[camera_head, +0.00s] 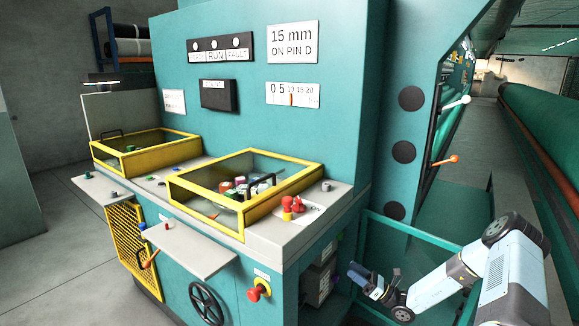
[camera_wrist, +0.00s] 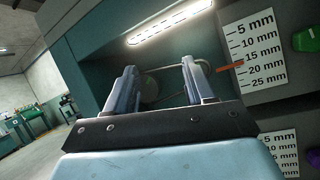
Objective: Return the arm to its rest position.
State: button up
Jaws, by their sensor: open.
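My arm reaches in from the lower right of the head view, bent low beside the teal machine (camera_head: 290,135). My gripper (camera_head: 378,278) is in front of the machine's lower right side, close to a dark recess. In the wrist view my gripper (camera_wrist: 160,80) shows two grey fingers standing apart with nothing between them. Beyond the fingers is a teal recess under a lit lamp strip (camera_wrist: 170,22). A thin rod or wire loop shows behind the fingertips; I cannot tell whether they touch it.
A white scale plate (camera_wrist: 254,52) with an orange pointer (camera_wrist: 230,67) is right of the fingers. A green part (camera_wrist: 307,40) is at the far right. Yellow-framed boxes (camera_head: 245,190), a handwheel (camera_head: 206,303) and a red knob (camera_head: 256,291) are on the machine. A long green roll (camera_head: 545,125) lies right.

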jog(key=s+a+r+n+g+h, duration=0.2)
jog(key=s+r+n+g+h, duration=0.3)
jog(key=r, duration=0.4)
jog(key=s+a+r+n+g+h, duration=0.25)
jog(key=s+r+n+g, duration=0.2)
jog(key=r+n, duration=0.3)
jog(key=s+a+r+n+g+h, duration=0.25)
jog(key=s+r+n+g, duration=0.25)
jog(key=r, duration=0.4)
jog(key=s+d+r+n+t+h, duration=0.3)
jog(key=s+r, duration=0.6)
jog(key=s, duration=0.3)
jog(key=s+d+r+n+t+h, duration=0.3)
jog(key=s+r+n+t+h, duration=0.2)
jog(key=s+r, duration=0.5)
jog(key=shift+s+d+r+n+t+h, duration=0.3)
jog(key=shift+s+t+h, duration=0.55)
jog(key=shift+h, duration=0.45)
jog(key=shift+c, duration=0.2)
